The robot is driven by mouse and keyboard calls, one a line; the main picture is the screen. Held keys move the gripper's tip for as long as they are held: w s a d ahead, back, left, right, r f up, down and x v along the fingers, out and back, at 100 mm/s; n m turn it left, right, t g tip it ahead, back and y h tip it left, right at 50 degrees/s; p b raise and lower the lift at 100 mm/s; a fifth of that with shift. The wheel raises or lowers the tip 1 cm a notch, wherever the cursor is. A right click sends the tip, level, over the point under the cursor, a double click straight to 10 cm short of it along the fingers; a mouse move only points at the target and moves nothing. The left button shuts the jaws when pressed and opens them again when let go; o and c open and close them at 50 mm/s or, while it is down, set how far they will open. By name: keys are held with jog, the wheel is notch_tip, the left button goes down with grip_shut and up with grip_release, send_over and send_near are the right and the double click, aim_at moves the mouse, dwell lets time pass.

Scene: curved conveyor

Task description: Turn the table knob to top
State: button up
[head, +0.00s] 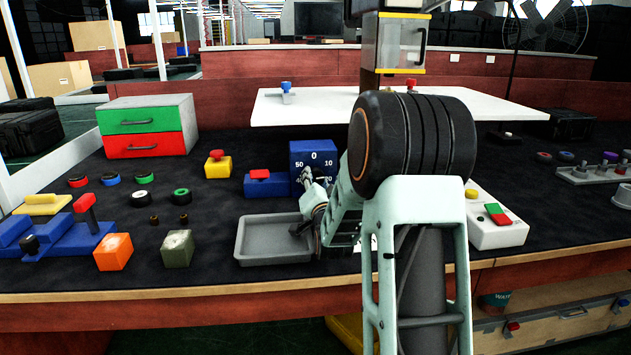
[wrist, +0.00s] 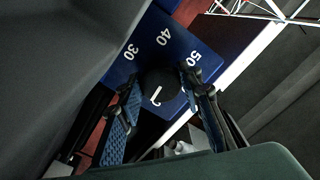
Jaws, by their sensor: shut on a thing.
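The table knob is a black round dial (wrist: 160,88) with a white mark, on the face of a blue box (head: 312,150) with white numbers. In the head view, 0 is at the top of the face, with 50 to its left and 10 to its right. My gripper (head: 305,180) is at the front of this box and hides most of the dial there. In the wrist view, the two fingers of my gripper (wrist: 160,80) are on either side of the knob, shut on it. The numbers 30, 40 and 50 show around it. The white mark lies on the knob side away from 40.
A grey tray (head: 272,258) lies under my forearm. A blue box with a red button (head: 260,175) is just left of the dial box. A white raised shelf (head: 330,108) is behind. A white switch box (head: 495,225) stands to the right.

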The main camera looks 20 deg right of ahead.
jog(key=o, duration=1.2)
jog(key=shift+c, duration=0.2)
jog(key=shift+r, duration=0.1)
notch_tip(320, 180, up, 10)
